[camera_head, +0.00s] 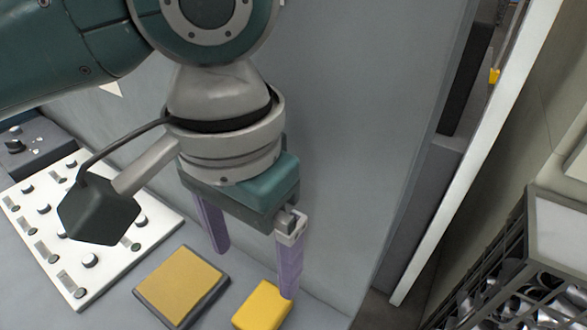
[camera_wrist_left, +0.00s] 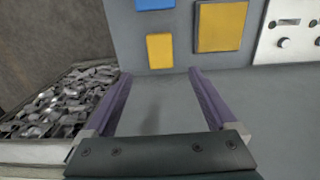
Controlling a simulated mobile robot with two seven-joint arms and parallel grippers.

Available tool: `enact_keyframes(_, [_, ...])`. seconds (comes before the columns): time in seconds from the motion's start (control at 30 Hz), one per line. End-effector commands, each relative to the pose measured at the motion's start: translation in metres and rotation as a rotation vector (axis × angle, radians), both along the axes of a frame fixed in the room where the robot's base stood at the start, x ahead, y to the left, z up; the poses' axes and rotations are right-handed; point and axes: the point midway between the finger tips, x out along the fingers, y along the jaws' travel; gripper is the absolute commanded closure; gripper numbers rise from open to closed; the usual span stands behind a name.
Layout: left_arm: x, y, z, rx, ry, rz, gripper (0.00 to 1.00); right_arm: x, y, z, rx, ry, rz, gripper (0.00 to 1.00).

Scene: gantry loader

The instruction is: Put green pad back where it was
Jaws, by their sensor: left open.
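I see no green pad in either view. A yellow pad in a dark frame (camera_head: 180,285) lies on the grey surface in the head view and shows in the wrist view (camera_wrist_left: 221,26). A smaller bright yellow pad (camera_head: 262,306) lies to its right, also in the wrist view (camera_wrist_left: 160,50). A blue pad (camera_wrist_left: 155,4) is cut off by the top edge of the wrist view. My left gripper (camera_head: 254,274) is open, its purple fingers apart with nothing between them. In the head view its right fingertip overlaps the smaller pad; contact cannot be told. My right gripper is not visible.
A white control panel (camera_head: 75,262) with several knobs and switches is at the left. A dark crate of metal parts (camera_head: 520,300) stands at the lower right, also in the wrist view (camera_wrist_left: 62,100). A grey wall (camera_head: 340,130) rises behind my gripper. A white-edged panel (camera_head: 475,150) stands right of it.

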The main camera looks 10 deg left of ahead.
Motion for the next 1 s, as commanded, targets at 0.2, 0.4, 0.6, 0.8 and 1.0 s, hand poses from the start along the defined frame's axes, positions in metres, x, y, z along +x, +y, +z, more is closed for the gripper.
enact_keyframes(0.2, [-0.001, -0.001, 0.008, -0.003, -0.001, -0.002, 0.09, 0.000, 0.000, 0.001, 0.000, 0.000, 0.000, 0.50])
enact_keyframes(0.4, [-0.025, -0.032, -0.002, -0.138, -0.024, -0.073, 0.09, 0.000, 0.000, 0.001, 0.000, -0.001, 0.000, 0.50])
enact_keyframes(0.6, [-0.055, -0.048, -0.004, -0.329, -0.158, -0.057, 0.09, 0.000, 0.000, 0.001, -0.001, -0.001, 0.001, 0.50])
enact_keyframes(0.8, [-0.083, 0.016, -0.013, -0.252, -0.279, 0.093, 0.09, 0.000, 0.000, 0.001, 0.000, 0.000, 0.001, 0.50])
enact_keyframes(1.0, [-0.114, 0.080, -0.017, -0.084, -0.307, 0.167, 0.09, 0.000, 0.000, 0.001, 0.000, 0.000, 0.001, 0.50])
